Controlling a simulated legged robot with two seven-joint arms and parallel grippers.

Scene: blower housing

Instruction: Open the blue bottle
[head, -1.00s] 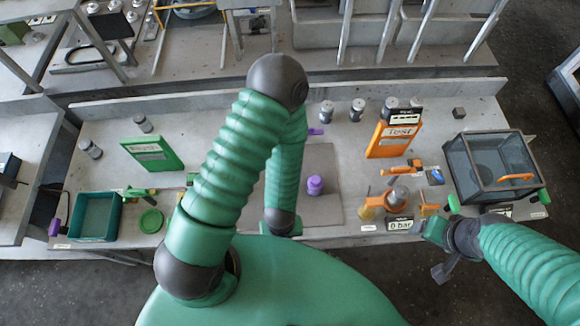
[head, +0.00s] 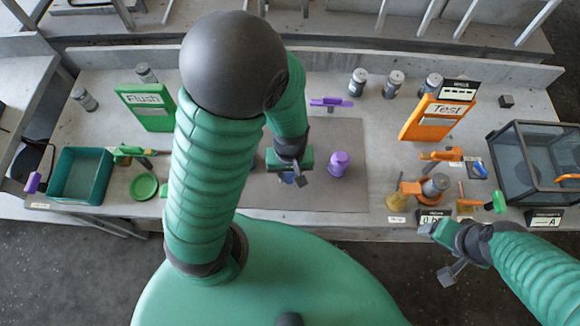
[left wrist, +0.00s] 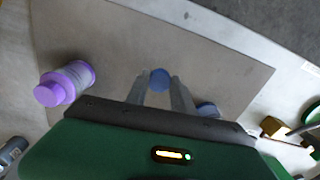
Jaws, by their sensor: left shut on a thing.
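My left gripper (head: 289,174) is over the grey mat, left of the purple bottle (head: 339,164). In the left wrist view its two fingers (left wrist: 160,84) are shut on a small round blue piece (left wrist: 160,78), which looks like a cap. A second blue piece (left wrist: 207,109), perhaps the bottle body, shows apart from it at the right, partly hidden by the gripper's edge. In the head view some blue (head: 254,163) shows beside my left arm, mostly hidden.
The grey mat (head: 340,195) has free room in front. A purple valve handle (head: 330,102) is behind it. A green Flush sign (head: 147,107), teal bin (head: 82,177) and green dish (head: 144,187) are left. An orange Test sign (head: 436,118) and glass box (head: 535,160) are right.

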